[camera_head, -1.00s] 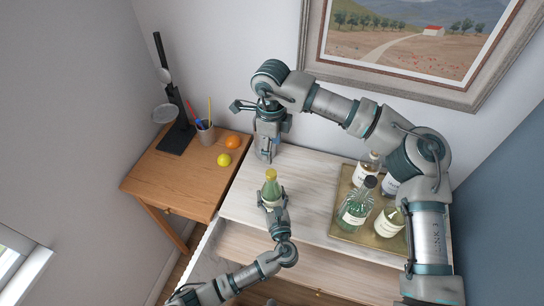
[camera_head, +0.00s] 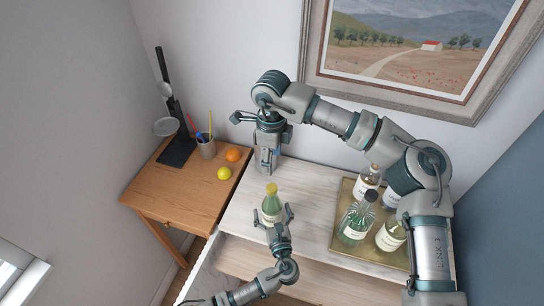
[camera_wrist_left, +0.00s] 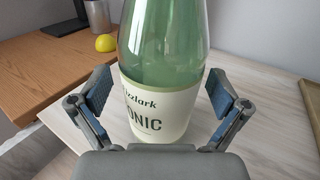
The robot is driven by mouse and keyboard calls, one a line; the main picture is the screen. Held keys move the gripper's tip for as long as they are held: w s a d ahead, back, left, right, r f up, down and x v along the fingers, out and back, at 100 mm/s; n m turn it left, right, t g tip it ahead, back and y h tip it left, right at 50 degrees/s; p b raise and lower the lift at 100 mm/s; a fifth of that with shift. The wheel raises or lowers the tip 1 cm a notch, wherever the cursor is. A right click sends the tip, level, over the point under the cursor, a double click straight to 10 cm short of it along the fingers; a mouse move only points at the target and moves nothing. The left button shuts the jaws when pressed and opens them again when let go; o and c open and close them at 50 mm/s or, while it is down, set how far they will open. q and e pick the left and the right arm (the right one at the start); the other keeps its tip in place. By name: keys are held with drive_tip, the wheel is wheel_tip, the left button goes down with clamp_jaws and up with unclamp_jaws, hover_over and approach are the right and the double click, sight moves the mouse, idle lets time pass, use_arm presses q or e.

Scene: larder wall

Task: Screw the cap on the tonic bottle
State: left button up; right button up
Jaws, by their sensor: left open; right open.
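The tonic bottle (camera_head: 271,206) is green glass with a cream label and a yellowish top; it stands upright on the pale worktop. It also shows in the left wrist view (camera_wrist_left: 160,105), its upper part cut off by the frame. My left gripper (camera_head: 274,215) is open around the lower bottle. In the left wrist view one finger is on each side, with gaps to the glass. My right gripper (camera_head: 267,168) points down behind the bottle, open, over the back of the worktop. I cannot make out a separate cap, nor anything between the right fingers.
A brass tray (camera_head: 340,243) with several bottles stands right, beneath my right arm. An open drawer (camera_head: 240,257) juts out in front. The wooden side table (camera_head: 150,195) at left holds a lemon (camera_head: 224,173), an orange (camera_head: 233,155) and a utensil cup (camera_head: 207,149). The worktop (camera_head: 310,190) between is clear.

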use_arm(q)
drive_tip(key=v, duration=1.1)
drive_tip(key=shift+s+d+f, duration=0.1)
drive_tip(key=shift+s, duration=0.1)
